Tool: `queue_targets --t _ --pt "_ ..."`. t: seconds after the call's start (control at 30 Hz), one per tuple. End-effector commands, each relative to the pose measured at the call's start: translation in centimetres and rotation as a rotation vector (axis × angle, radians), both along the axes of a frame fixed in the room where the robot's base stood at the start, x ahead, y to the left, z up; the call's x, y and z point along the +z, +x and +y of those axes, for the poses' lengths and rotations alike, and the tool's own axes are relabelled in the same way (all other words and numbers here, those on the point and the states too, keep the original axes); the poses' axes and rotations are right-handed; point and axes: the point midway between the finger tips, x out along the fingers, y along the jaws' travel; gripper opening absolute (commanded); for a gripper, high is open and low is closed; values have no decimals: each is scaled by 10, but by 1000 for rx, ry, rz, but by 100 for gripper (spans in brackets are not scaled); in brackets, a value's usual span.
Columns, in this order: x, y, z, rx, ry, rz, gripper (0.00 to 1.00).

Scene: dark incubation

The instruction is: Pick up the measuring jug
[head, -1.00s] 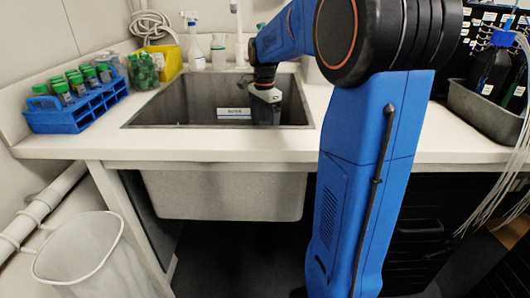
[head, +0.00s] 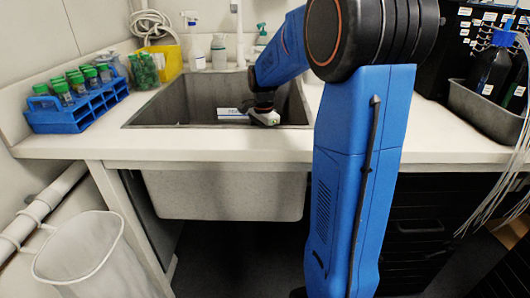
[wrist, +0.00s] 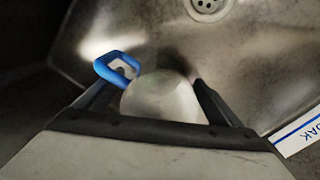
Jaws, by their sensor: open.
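The measuring jug (wrist: 160,97) shows in the wrist view as a pale, translucent round body with a blue handle (wrist: 117,67) at its upper left. It is in the grey sink basin (wrist: 255,50). My gripper (wrist: 153,88) is open, with one dark finger on each side of the jug's body. The handle overlaps the left finger's tip; I cannot tell whether either finger touches the jug. In the head view my gripper (head: 265,117) is inside the sink (head: 180,100) near its right side. The jug is not visible there.
A white label (wrist: 300,132) lies at the right of the wrist view, and a drain (wrist: 208,8) is at the top. A blue rack of tubes (head: 75,113) stands left of the sink. Bottles (head: 219,52) stand behind it. The front counter strip (head: 220,145) is clear.

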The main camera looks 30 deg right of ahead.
Motion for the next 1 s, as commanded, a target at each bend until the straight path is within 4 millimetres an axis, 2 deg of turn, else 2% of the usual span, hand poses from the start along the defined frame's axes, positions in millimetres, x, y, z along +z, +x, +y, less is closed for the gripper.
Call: queue_targets --t 0.03,0.2,0.23,0.57,0.67,1.0 --pt "0 0 0 0 0 0 89" --pt "0 0 0 0 0 0 48" --pt "0 0 0 0 0 0 44" --pt "4 0 0 0 0 -1 44" --pt "15 1 0 0 -1 -4 44" --pt "75 1 0 0 -1 -3 44"
